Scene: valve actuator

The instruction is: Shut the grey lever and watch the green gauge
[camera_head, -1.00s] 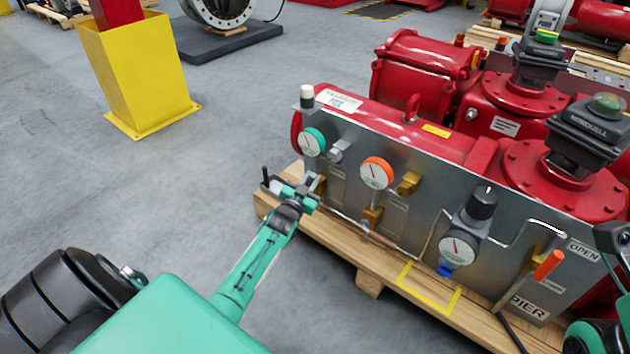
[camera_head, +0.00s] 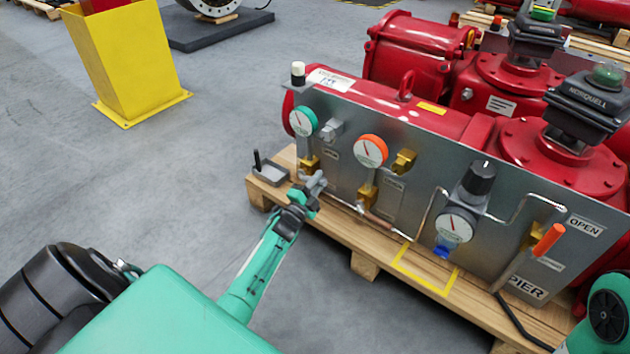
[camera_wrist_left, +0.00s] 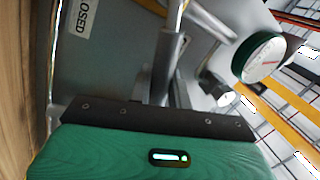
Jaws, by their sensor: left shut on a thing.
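The green gauge (camera_head: 303,122) sits at the panel's left end, white-faced, its dark needle leaning up and left. The fingers hide part of the lever. A CLOSED label (camera_wrist_left: 83,17) is on the panel. My right gripper is not in view; only part of that arm shows.
A small grey tray (camera_head: 270,174) with a black post lies on the wooden pallet (camera_head: 362,262), left of my gripper. An orange gauge (camera_head: 371,151), copper pipes and an orange lever (camera_head: 548,240) are farther right. Open floor lies left.

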